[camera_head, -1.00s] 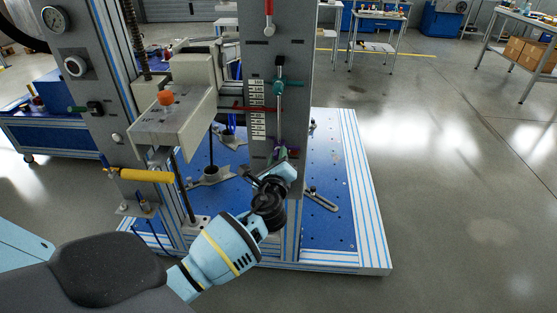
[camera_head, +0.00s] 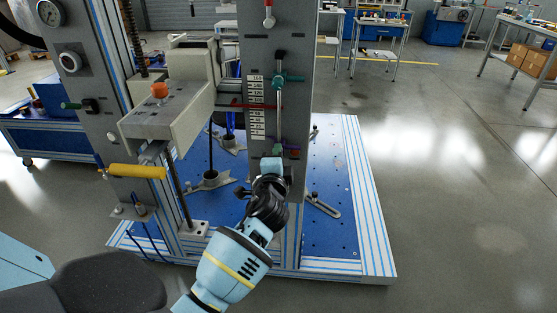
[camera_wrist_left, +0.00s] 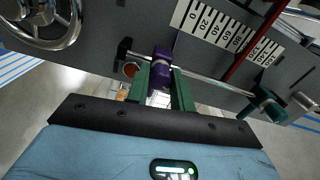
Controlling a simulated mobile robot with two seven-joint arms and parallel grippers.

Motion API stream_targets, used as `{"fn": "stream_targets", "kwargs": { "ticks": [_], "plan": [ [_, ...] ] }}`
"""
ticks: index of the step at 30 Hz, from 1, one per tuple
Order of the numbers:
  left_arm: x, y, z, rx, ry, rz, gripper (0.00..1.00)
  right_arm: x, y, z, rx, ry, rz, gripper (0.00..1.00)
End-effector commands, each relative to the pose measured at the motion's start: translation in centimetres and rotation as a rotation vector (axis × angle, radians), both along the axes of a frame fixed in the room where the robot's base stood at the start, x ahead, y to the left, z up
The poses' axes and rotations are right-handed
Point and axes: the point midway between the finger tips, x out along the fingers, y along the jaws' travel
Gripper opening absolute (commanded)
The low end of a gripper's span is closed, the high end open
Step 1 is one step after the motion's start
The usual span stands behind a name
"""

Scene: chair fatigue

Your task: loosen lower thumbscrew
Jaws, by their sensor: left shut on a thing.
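The lower thumbscrew (camera_wrist_left: 160,72) is purple and sits on the thin rod beside the scale in the left wrist view. My left gripper (camera_wrist_left: 160,88) has its green fingers on both sides of it, shut on it. In the head view the gripper (camera_head: 280,153) is at the lower end of the rod, on the front of the grey column, and hides most of the thumbscrew. The upper teal stop (camera_head: 280,79) is higher on the same rod; it also shows at the right in the left wrist view (camera_wrist_left: 264,105). My right gripper is not in view.
The white scale (camera_head: 257,110) and a red pointer (camera_head: 246,105) are close beside the rod. A grey block with an orange knob (camera_head: 160,90) and a yellow handle (camera_head: 136,171) stand to the left. The blue base plate (camera_head: 335,190) lies below. Open floor is at the right.

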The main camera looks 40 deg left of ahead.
Motion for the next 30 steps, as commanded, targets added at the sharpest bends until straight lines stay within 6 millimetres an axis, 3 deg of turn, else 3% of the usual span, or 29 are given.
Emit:
{"fn": "stream_targets", "kwargs": {
  "ticks": [15,30],
  "plan": [
    [0.0,0.0,0.0,-0.330,-0.201,0.001,0.00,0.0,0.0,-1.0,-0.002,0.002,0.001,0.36],
    [0.0,0.0,0.1,-0.417,-0.257,-0.001,0.00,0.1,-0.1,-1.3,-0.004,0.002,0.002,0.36]
  ]
}}
